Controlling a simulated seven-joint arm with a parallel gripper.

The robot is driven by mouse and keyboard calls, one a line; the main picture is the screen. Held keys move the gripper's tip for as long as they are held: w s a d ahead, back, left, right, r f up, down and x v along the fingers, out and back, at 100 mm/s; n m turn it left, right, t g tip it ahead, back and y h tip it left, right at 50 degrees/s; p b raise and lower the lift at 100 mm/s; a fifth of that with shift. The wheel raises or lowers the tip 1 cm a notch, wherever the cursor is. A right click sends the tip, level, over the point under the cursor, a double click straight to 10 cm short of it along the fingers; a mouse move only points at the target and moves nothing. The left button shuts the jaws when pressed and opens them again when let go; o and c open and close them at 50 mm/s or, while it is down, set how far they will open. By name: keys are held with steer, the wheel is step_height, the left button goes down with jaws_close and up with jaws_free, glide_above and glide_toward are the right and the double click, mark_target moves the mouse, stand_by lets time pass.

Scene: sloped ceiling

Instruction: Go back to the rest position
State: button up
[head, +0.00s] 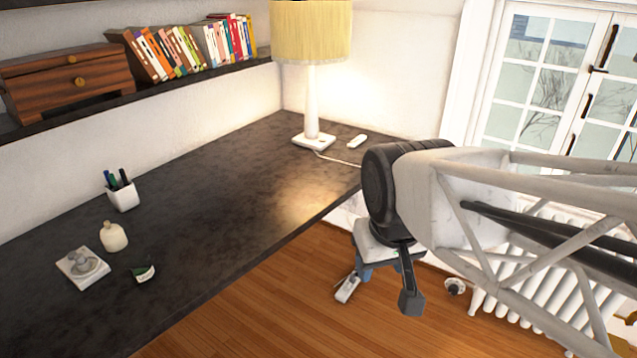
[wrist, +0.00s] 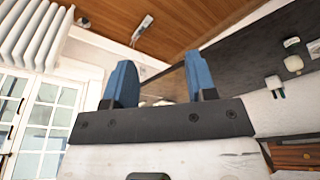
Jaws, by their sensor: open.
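My gripper (wrist: 160,68) is open, with two blue fingers spread apart and nothing between them in the wrist view. In the head view only small blue parts of my gripper (head: 366,272) show below my arm, which reaches in from the right. It hangs over the floor, beyond the right edge of the dark desk (head: 220,200), apart from the things on the desk.
On the desk stand a pen cup (head: 122,196), a cream bottle (head: 113,237), a pale square item (head: 83,268), a small green-and-white piece (head: 144,273) and a lamp (head: 311,100). A radiator (head: 510,290) stands behind my arm. A white strip (head: 347,288) lies on the floor.

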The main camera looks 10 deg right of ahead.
steer(key=shift+s+d+f+m, duration=0.2)
steer(key=shift+s+f, duration=0.1)
steer(key=shift+s, duration=0.2)
steer(key=shift+s+d+f+m, duration=0.15)
steer(key=shift+s+f+m, duration=0.1)
steer(key=shift+s, duration=0.25)
